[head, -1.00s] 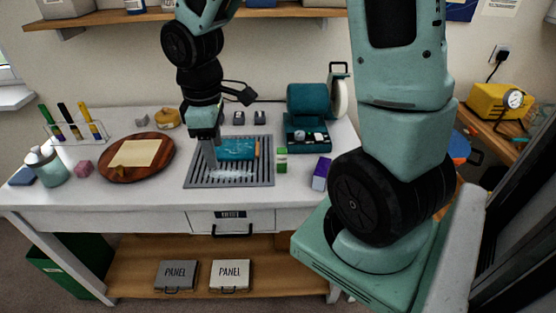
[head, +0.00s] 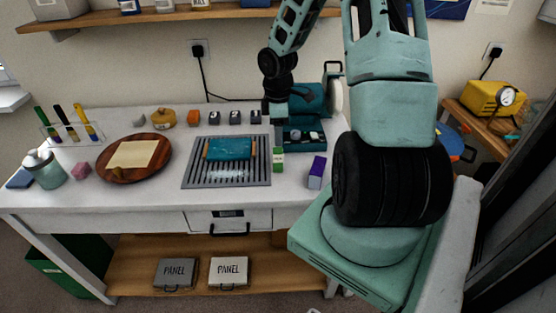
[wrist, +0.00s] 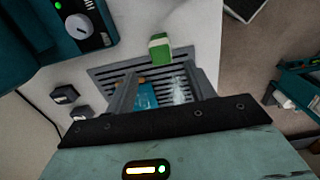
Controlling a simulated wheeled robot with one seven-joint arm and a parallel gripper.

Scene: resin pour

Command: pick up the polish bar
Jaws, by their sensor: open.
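A small green bar with a white band (head: 278,160) stands on the white bench at the right edge of the slotted rack. A purple bar with a pale side (head: 317,172) stands farther right. No readable label tells which is the polish bar. My gripper (head: 276,130) is above the bench just behind the green bar, pointing down and partly hard to make out. In the wrist view my gripper (wrist: 160,72) is open and empty, with its fingers apart. The green bar (wrist: 160,48) shows just beyond the fingertips, between their lines; I cannot tell the height gap.
The slotted rack (head: 225,182) bears a teal resin piece (head: 229,148). A teal machine (head: 308,100) stands behind right. A round wooden board (head: 150,172) and a jar (head: 45,168) are at left.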

